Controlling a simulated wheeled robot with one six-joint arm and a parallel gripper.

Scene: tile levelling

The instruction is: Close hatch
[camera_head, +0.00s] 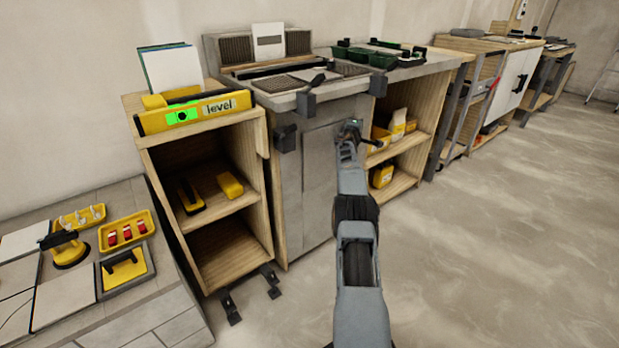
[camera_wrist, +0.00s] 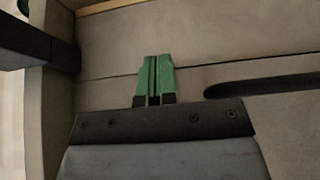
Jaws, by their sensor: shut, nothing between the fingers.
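The grey cabinet has a flat front panel (camera_head: 320,175) that looks like the hatch. In the head view it looks upright and roughly flush with the cabinet front; I cannot tell whether it is fully closed. My gripper (camera_head: 352,126) is at the panel's upper right, and my arm hides part of that edge. In the wrist view my gripper's green fingertips (camera_wrist: 156,62) are together and empty, in front of a grey surface (camera_wrist: 200,50) with a thin seam. A dark slot (camera_wrist: 270,84) lies to their right. I cannot tell whether the fingertips touch the surface.
A wooden shelf with a yellow level (camera_head: 195,112) on top stands left of the cabinet. Dark clamp-like blocks (camera_head: 286,138) stick out at the cabinet's left edge. An open shelf (camera_head: 400,150) adjoins on the right. The floor (camera_head: 480,260) at right is clear.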

